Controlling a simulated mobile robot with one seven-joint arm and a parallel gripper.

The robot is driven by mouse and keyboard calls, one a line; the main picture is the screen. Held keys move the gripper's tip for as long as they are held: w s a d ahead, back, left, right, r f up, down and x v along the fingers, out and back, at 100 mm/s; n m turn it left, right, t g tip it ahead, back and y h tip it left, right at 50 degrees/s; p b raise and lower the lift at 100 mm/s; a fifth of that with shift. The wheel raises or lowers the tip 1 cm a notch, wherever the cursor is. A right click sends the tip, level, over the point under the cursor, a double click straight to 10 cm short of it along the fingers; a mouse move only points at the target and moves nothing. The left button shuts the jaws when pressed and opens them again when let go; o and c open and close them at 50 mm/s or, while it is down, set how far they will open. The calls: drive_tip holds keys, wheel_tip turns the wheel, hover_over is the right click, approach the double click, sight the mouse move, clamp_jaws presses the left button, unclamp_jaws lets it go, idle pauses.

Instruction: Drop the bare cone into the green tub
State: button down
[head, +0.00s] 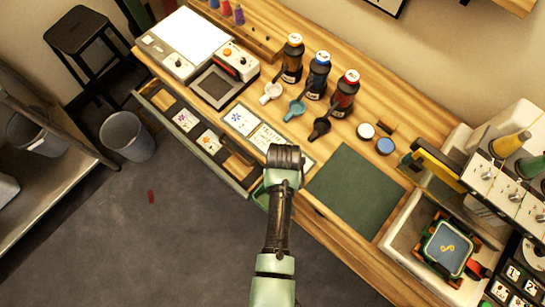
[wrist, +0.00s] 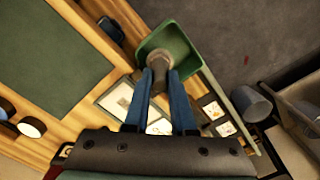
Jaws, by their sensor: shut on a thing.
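In the wrist view, the bare cone (wrist: 158,60) is a small grey-brown cone with a darker body, held between the blue fingertips of my gripper (wrist: 160,76). My gripper is shut on it. The green tub (wrist: 176,36) lies beyond the fingertips, at the table's front edge, and the cone overlaps its opening. I cannot tell whether the cone is above the rim or inside it. In the head view, my gripper (head: 285,160) is over the front edge. It and my arm hide the cone and most of the tub (head: 261,197).
An open drawer (head: 190,130) with cards runs along the front edge to the left. A green mat (head: 356,190) lies to the right. Several bottles (head: 319,75) and scoops stand behind. A white bin (head: 400,230) and a machine with thread cones are at right. A grey bucket (head: 127,135) stands on the floor.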

drive_tip(key=shift+f, duration=0.6)
drive_tip(key=shift+r, duration=0.1)
drive_tip(key=c, duration=0.7)
unclamp_jaws()
drive_tip(key=shift+o, duration=0.2)
drive_tip(key=shift+r, duration=0.1)
wheel_tip(320, 180, up, 13)
drive_tip(key=shift+b, duration=0.35)
